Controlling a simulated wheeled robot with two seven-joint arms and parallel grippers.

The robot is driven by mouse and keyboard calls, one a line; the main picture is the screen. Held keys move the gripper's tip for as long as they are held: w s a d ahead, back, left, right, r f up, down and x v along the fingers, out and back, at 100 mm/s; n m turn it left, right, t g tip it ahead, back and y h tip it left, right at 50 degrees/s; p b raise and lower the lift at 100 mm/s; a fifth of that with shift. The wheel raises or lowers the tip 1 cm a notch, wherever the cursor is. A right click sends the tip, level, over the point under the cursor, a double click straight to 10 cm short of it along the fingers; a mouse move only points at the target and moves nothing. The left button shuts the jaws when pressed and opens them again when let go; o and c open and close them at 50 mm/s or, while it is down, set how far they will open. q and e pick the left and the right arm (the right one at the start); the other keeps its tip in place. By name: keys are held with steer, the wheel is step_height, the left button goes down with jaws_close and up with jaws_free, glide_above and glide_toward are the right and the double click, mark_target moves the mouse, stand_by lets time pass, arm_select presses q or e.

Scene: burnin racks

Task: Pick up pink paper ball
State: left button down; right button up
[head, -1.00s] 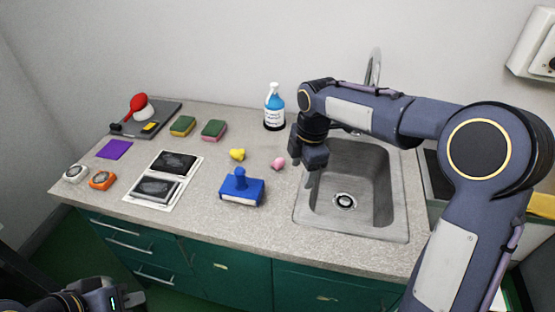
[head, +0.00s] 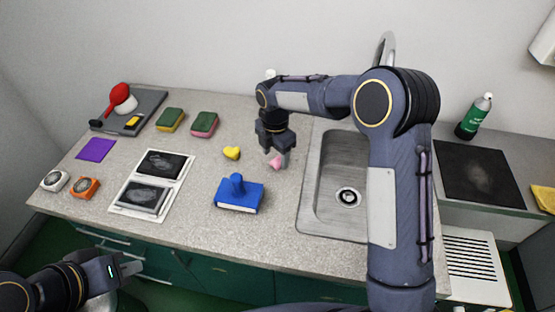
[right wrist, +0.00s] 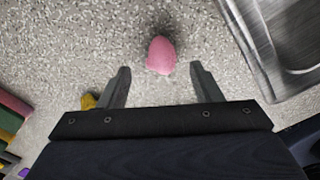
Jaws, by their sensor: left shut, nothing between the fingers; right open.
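The pink paper ball (head: 277,162) lies on the speckled grey counter, left of the sink. In the right wrist view the ball (right wrist: 161,55) is just beyond the fingertips, roughly midway between them. My right gripper (head: 277,158) is open over the ball, with its fingers pointing down; its fingers also show in the right wrist view (right wrist: 160,78). The ball is not gripped, and one finger partly covers it in the head view. My left gripper (head: 132,268) is shut and empty at the lower left, in front of the counter.
A yellow paper ball (head: 231,153) and a blue stamp-like block (head: 239,194) lie left of the pink ball. The steel sink (head: 312,195) is close on its right. Sponges (head: 204,125) and a grey tray (head: 150,108) are further left. Bare counter lies in front of the ball.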

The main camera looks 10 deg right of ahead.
mark_target(276, 163)
steer(key=shift+f, duration=1.45)
steer(key=c, duration=1.1)
